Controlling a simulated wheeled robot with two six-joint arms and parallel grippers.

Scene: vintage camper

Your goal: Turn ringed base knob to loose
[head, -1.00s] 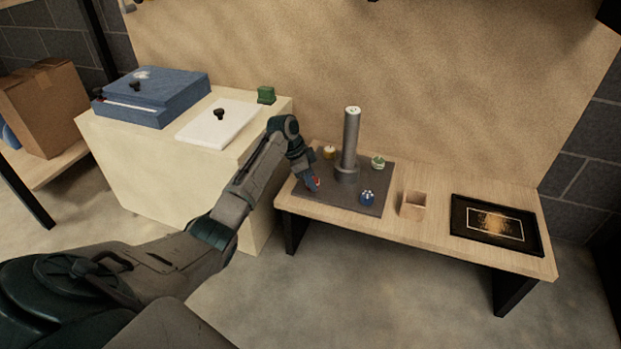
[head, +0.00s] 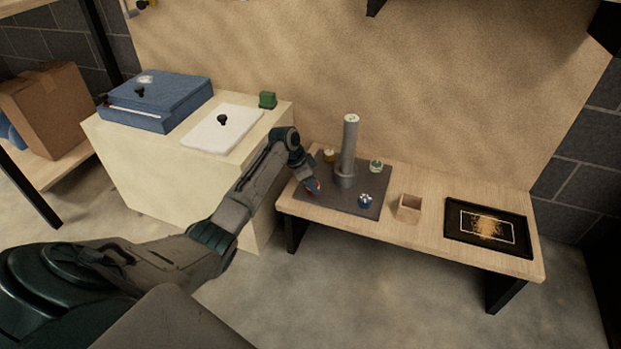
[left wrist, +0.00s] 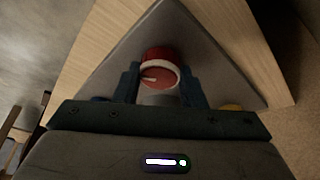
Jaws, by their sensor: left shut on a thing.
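The dark grey base plate (head: 345,201) lies on a low wooden table, with a grey post (head: 349,148) standing on it. A red knob with a white ring (left wrist: 160,68) sits near one corner of the plate. A short white mark on its top points left in the left wrist view. My left gripper (head: 311,186) reaches down to this knob. In the left wrist view its two fingers (left wrist: 159,84) are shut on the knob from both sides. In the head view the gripper hides most of the knob. My right gripper is not in view.
Other knobs on the plate are yellow (head: 329,156), green (head: 376,166) and blue (head: 365,201). A small open wooden box (head: 409,208) and a black framed tray (head: 487,249) stand to the right. A cream cabinet (head: 180,182) stands left of the table.

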